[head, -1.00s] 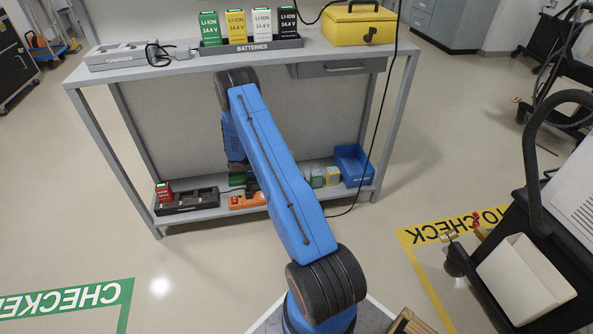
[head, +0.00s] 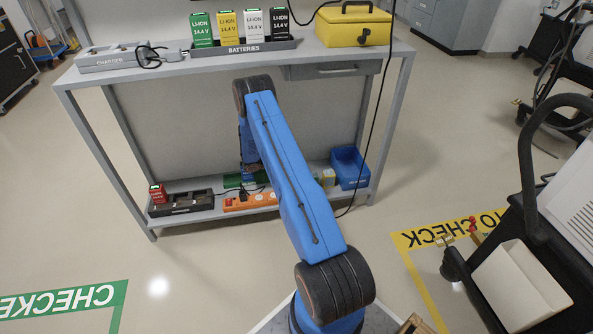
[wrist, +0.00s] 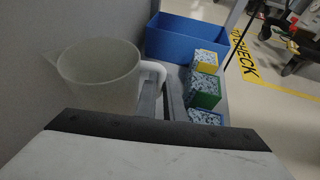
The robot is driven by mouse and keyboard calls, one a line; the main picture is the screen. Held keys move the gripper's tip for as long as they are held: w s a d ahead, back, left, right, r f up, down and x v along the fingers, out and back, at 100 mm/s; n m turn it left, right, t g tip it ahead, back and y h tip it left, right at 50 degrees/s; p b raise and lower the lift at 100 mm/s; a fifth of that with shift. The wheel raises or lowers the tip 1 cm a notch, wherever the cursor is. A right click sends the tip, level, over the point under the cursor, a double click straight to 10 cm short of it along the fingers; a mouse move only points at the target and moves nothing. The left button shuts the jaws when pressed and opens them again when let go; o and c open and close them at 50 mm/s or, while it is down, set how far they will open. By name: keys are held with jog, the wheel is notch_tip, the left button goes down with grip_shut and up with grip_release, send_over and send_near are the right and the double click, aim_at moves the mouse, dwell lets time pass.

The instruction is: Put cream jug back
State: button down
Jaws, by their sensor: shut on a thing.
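The cream jug (wrist: 100,78) is pale and translucent, and it stands out at the left in the wrist view, looking upright, with its spout to the left and its handle to the right. My gripper (wrist: 163,98) is at the handle side, its grey fingers shut on the handle. Its exact grip is partly hidden. I cannot tell whether the jug's base touches the shelf. In the head view my blue arm reaches to the bench's lower shelf and hides the jug and gripper.
On the lower shelf are a blue bin (head: 350,168), several patterned boxes (wrist: 203,92), an orange power strip (head: 250,201) and a charger with a red battery (head: 158,194). The upper bench holds batteries (head: 243,45) and a yellow case (head: 353,28). A cable hangs down the front.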

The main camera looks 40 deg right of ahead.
jog(key=shift+w+f, duration=0.1)
jog(key=shift+f, duration=1.95)
jog(key=c, duration=1.9)
grip_release()
jog(key=shift+f, duration=0.1)
jog(key=shift+o, duration=0.2)
